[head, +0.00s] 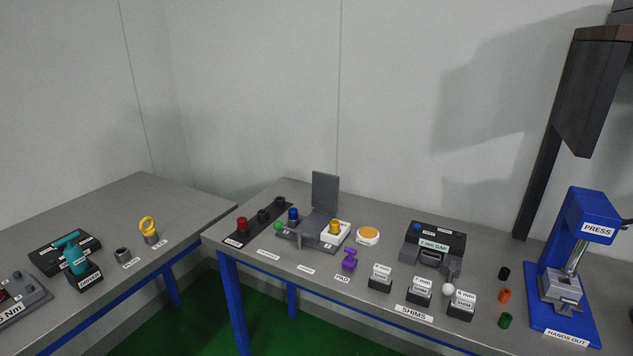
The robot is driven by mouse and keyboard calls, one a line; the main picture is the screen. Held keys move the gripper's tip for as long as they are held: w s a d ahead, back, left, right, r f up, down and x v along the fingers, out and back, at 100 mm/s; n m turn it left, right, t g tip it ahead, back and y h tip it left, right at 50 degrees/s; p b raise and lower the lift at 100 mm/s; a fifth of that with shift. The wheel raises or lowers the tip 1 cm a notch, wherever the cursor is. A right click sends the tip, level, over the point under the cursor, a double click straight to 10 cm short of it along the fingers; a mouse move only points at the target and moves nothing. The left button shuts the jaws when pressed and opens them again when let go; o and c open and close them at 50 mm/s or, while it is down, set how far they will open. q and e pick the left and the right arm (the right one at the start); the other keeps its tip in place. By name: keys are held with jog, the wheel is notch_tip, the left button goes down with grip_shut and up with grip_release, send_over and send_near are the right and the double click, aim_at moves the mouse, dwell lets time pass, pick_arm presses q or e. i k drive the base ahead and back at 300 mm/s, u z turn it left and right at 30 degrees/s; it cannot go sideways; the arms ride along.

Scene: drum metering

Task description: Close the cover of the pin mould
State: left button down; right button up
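The likely pin mould is a grey fixture (290,237) on the middle table; its small labels are too small to read. Its cover, a flat grey plate (325,192), stands upright at the back edge, so the fixture is open. A blue knob (293,214) and a green ball (278,225) are at its left side. A yellow-topped piece (334,227) stands on a white plate (343,238) at its right side. Neither of my grippers is in view.
A black rack (241,237) with a red knob stands close on the left. An orange-topped white disc (368,236), a purple piece (349,260), shim blocks (380,283) and a gap fixture (434,243) lie rightward. A blue press (575,260) stands far right.

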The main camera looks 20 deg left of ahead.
aim_at(326, 187)
jog(key=u, duration=0.4)
jog(key=i, duration=0.9)
jog(key=u, duration=0.1)
